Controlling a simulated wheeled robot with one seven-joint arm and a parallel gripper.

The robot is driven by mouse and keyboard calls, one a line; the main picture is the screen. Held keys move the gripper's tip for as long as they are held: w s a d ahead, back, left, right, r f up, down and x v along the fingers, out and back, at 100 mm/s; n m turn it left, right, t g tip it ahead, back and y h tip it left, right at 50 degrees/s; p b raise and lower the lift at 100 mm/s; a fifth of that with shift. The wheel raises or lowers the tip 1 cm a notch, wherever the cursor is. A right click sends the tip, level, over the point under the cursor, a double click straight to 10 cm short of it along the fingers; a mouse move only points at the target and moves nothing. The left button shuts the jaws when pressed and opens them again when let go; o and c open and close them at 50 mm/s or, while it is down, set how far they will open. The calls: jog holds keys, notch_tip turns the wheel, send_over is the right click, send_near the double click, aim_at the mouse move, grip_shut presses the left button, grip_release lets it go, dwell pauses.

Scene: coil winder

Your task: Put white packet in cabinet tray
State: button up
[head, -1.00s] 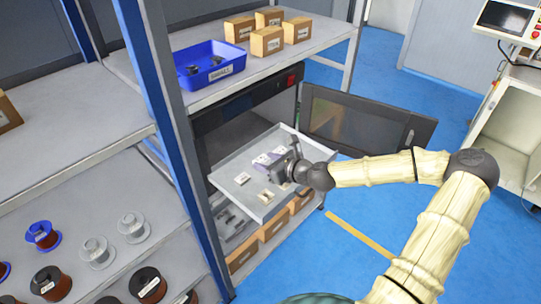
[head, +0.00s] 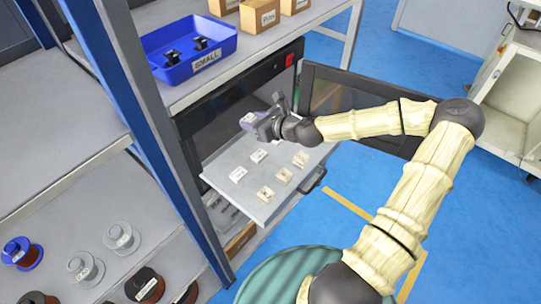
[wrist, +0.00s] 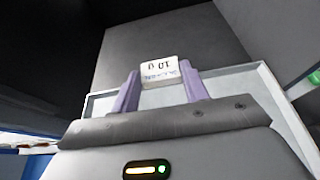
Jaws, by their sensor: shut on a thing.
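My gripper (head: 254,121) is shut on a white packet, which sits between its two purple fingers in the wrist view (wrist: 161,72). The packet carries dark printed lettering, upside down in that view. In the head view my gripper hides most of the packet. The grey cabinet tray (head: 218,181) is pulled out of the dark cabinet (head: 193,119). My gripper is over the tray's rear part, near the cabinet opening. Several small pale labelled pieces lie on the tray, including one (head: 238,174) at the left. The tray's rim also shows in the wrist view (wrist: 97,106).
The cabinet door (head: 345,99) stands open to the right. A blue bin (head: 190,72) and cardboard boxes (head: 258,16) stand on the shelf above. A blue upright post (head: 130,110) is left of the cabinet. Spools (head: 121,237) fill the lower left shelf.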

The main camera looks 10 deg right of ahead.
send_over(256, 148)
jog(key=shift+f+p, duration=0.35)
jog(key=shift+f, duration=2.85)
jog(key=shift+f, duration=1.85)
jog(key=shift+f, duration=0.2)
jog(key=o, duration=1)
jog(key=shift+r, duration=0.1)
jog(key=b+v, duration=0.1)
jog(key=v, duration=1.1)
jog(key=shift+d, duration=0.1)
